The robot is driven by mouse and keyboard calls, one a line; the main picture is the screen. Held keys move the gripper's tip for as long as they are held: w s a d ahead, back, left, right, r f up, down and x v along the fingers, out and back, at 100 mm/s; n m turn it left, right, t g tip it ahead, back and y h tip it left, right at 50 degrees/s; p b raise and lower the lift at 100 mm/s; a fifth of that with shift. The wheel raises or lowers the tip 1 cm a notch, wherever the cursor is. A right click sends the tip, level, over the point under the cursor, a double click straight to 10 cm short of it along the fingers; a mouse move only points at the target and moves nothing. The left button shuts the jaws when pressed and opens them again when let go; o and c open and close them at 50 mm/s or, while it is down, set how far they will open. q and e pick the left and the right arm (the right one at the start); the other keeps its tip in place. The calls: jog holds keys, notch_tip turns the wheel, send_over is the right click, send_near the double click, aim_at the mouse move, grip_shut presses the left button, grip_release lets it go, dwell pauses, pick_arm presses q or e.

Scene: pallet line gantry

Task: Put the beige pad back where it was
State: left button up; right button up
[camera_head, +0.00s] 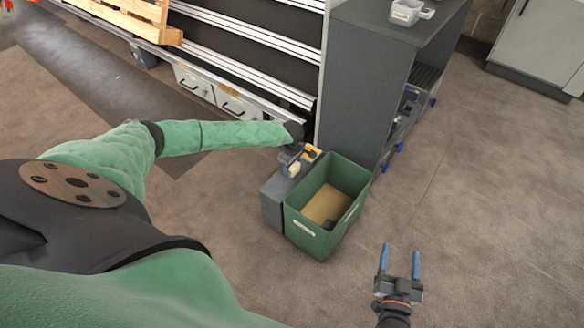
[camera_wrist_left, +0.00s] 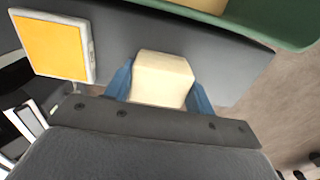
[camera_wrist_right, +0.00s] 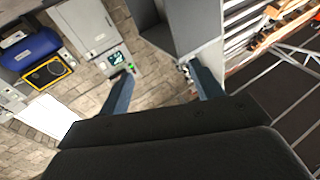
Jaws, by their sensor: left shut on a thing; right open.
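The beige pad (camera_wrist_left: 160,78) is a pale block between the two blue fingers of my left gripper (camera_wrist_left: 158,88), which is shut on it. In the left wrist view it is over or on a dark grey surface; I cannot tell whether it touches. In the head view the pad (camera_head: 294,168) shows small above the grey stand (camera_head: 272,200), beside the green bin. My right gripper (camera_head: 400,264) is open and empty over the floor at the lower right of the head view, and its spread fingers show in the right wrist view (camera_wrist_right: 165,85).
A green bin (camera_head: 305,228) with a tan bottom and a dark item inside stands against the grey stand. A yellow-faced item (camera_wrist_left: 55,47) lies left of the pad. A tall grey shelf unit (camera_head: 355,85) rises behind. The floor at right is clear.

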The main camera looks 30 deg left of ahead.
jog(key=shift+r, duration=0.2)
jog(key=shift+w+r, duration=0.1)
jog(key=shift+r, duration=0.2)
pick_arm(q)
jog(key=o, duration=0.9)
pick_arm(e)
jog(key=shift+w+r+t, duration=0.2)
jog(key=shift+r+t, duration=0.2)
jog(key=shift+r, duration=0.05)
jog(key=shift+f, duration=0.1)
pick_arm(q)
notch_tip(320, 180, up, 11)
jog(key=shift+f+p, duration=0.1)
jog(key=shift+p, duration=0.4)
jog(key=shift+r, duration=0.65)
pick_arm(e)
jog(key=s+f+g, duration=0.4)
jog(key=f, duration=0.9)
jog(key=shift+f+g+h, duration=0.25)
jog(key=shift+g+h, duration=0.15)
